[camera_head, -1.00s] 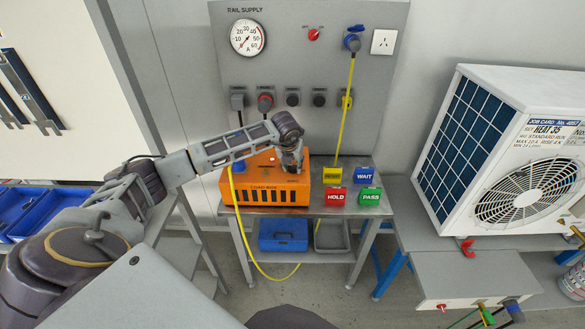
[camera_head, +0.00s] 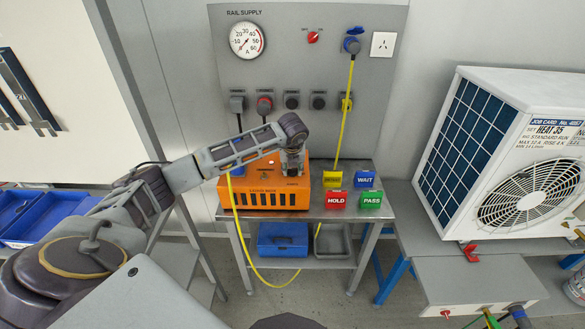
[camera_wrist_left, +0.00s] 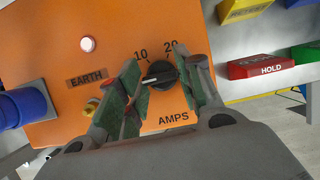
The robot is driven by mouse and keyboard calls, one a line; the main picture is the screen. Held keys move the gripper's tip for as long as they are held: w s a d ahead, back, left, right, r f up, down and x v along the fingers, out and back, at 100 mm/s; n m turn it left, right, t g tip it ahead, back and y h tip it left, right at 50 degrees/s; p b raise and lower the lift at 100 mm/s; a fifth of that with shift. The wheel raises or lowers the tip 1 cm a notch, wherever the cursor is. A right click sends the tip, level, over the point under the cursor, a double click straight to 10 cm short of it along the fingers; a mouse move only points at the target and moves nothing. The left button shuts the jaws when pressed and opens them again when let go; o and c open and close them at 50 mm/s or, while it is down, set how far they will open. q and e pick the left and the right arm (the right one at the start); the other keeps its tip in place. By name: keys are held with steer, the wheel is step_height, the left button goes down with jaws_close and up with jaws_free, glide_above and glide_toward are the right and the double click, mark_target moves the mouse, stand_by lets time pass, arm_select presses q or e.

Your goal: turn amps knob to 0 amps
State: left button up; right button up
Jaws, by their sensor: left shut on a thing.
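The amps knob (camera_wrist_left: 159,75) is a black knob on top of the orange load bank (camera_head: 262,199). In the left wrist view its pale pointer mark faces left, below the printed 10; the 20 is up and right, and the AMPS label is below. A 0 mark is not visible there. My left gripper (camera_wrist_left: 161,82) is shut on the knob, with green-padded fingers on both sides. In the head view my left gripper (camera_head: 292,163) reaches down onto the right part of the load bank and hides the knob. My right gripper is not in view.
Yellow, blue WAIT (camera_head: 364,179), red HOLD (camera_head: 335,199) and green PASS (camera_head: 371,198) blocks stand right of the load bank. Behind is the rail supply panel (camera_head: 290,70) with a gauge (camera_head: 247,39). A yellow cable (camera_head: 262,276) loops in front of the bench.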

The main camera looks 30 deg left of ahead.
arm_select(q)
steer(key=o, duration=1)
steer(key=shift+r, duration=0.1)
steer(key=shift+v, duration=5.95)
steer(key=shift+d, duration=0.15)
